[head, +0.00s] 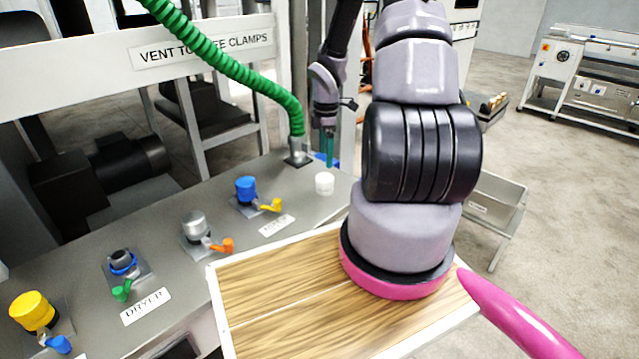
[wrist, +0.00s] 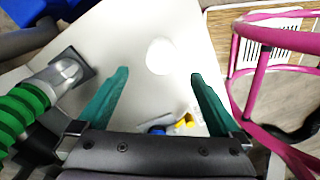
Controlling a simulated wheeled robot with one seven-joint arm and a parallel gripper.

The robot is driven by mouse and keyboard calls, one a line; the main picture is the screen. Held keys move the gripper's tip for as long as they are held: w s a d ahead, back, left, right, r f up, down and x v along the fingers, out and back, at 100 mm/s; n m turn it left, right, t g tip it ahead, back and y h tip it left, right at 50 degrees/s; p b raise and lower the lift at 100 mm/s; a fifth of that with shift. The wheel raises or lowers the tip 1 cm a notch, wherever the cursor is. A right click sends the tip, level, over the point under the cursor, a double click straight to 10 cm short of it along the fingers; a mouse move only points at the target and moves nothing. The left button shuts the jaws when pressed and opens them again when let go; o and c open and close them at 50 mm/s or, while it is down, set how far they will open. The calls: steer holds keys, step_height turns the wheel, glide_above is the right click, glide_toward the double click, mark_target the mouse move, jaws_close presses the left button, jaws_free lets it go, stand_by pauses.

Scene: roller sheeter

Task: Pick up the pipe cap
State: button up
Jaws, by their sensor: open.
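A small white cap (head: 324,183), which looks like the pipe cap, stands loose on the grey bench (head: 175,260) near its right end. In the wrist view the white cap (wrist: 160,56) shows as a pale round shape on the light bench top, beyond and between my fingertips. My gripper (head: 329,148) is above the bench, close to the cap, with its teal fingers pointing down. In the wrist view my gripper (wrist: 159,76) is open, with nothing between its fingers. No contact with the cap shows.
A green hose (head: 225,62) drops to a metal fitting (head: 298,152) just left of the cap. Capped fittings, blue (head: 246,188), silver (head: 195,226) and yellow (head: 32,311), line the bench, with an open fitting (head: 121,262) labelled DRYER. Pink rails (wrist: 262,80) stand at right.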

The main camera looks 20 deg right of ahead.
mark_target(325, 177)
step_height(325, 177, down, 10)
steer(key=shift+s+a+r, duration=0.1)
steer(key=shift+s, duration=0.05)
steer(key=c, duration=1.3)
steer(key=shift+r, duration=5.05)
